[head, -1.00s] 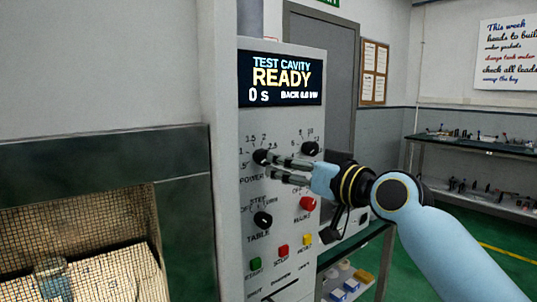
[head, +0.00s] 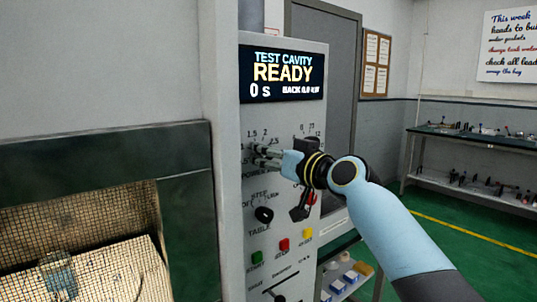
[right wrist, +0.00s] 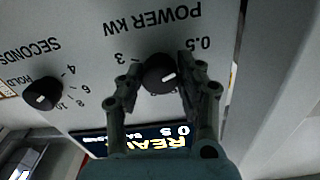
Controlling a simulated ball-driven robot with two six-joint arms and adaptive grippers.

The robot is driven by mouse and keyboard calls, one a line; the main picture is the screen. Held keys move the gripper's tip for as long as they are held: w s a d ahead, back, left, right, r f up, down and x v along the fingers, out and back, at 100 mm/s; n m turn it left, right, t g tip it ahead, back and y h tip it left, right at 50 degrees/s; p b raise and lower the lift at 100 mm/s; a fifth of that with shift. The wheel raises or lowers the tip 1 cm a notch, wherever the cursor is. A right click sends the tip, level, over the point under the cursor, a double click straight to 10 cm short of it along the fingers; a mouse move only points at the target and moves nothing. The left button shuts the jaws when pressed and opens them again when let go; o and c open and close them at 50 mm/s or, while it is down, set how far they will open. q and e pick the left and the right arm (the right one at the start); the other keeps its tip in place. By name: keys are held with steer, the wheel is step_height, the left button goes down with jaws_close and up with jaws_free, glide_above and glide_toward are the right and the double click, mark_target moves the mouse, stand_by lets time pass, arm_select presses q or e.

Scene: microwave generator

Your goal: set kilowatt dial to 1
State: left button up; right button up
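The kilowatt dial, a round black knob with a white mark under POWER KW (right wrist: 160,73), shows in the right wrist view, where the panel appears upside down. Its 0.5 and 3 labels are visible; the other numbers are hidden by my fingers. My right gripper (right wrist: 162,85) has one finger on each side of the knob, very close to it. I cannot tell whether both fingers touch it. In the head view my right gripper (head: 257,155) is at the panel and covers most of this dial. My left gripper is not in view.
The display (head: 281,74) reads TEST CAVITY READY, 0 s. The SECONDS dial (right wrist: 42,94) is beside the kilowatt dial; the TABLE dial (head: 264,214) is below. Red, green and yellow buttons (head: 284,244) sit lower. A mesh-fronted cavity (head: 80,235) stands left.

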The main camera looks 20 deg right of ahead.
steer(key=c, duration=0.5)
steer(key=shift+m, duration=0.3)
steer(key=shift+m+p, duration=1.4)
steer(key=shift+m, duration=2.7)
steer(key=o, duration=1.1)
steer(key=shift+o, duration=0.2)
